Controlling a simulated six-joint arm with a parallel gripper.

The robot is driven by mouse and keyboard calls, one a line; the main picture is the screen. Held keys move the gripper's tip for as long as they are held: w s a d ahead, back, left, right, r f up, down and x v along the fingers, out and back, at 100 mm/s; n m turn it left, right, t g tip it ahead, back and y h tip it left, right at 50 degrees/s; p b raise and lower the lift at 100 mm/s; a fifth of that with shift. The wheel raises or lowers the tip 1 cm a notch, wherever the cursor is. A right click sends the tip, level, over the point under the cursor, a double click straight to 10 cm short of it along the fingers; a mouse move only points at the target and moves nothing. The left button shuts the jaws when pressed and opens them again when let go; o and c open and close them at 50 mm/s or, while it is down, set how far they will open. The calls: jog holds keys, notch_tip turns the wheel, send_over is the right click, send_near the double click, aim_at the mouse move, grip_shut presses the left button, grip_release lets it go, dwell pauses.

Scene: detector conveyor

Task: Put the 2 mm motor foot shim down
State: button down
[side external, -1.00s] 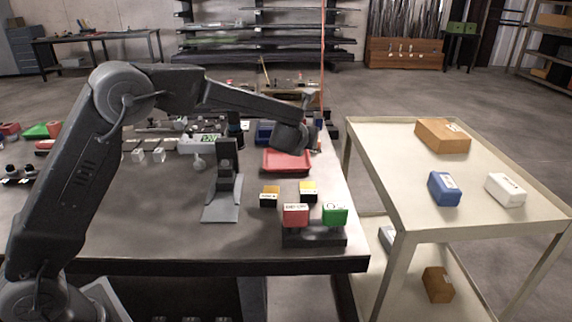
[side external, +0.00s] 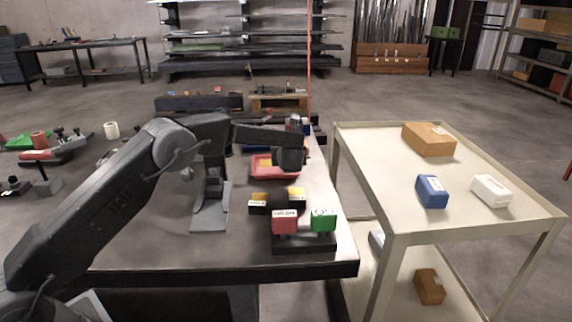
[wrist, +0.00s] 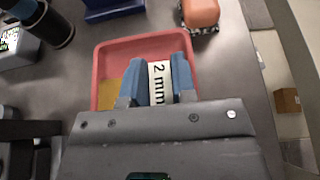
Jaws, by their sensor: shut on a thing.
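My gripper (wrist: 157,82) is shut on the 2 mm motor foot shim (wrist: 159,82). Its white label reading "2 mm" shows between the blue fingers in the wrist view. The shim is over the red tray (wrist: 185,46), and I cannot tell whether it touches the tray floor. A yellow flat patch (wrist: 106,94) shows left of the fingers; I cannot tell if it is part of the shim or a separate piece. In the side view my gripper (side external: 289,165) points down at the right part of the red tray (side external: 262,174).
A red block (side external: 284,222) and a green block (side external: 323,220) stand on a dark base at the table's front. Yellow-topped blocks (side external: 297,198) lie behind them. A grey stand (side external: 210,208) is left of the tray. A cart (side external: 400,190) stands to the right.

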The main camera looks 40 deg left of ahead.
jog(key=shift+f, duration=1.75)
jog(key=shift+f, duration=0.1)
jog(key=c, duration=0.9)
grip_release()
jog(key=shift+d+r, duration=0.1)
jog(key=shift+r, duration=0.1)
jog(key=v, duration=1.2)
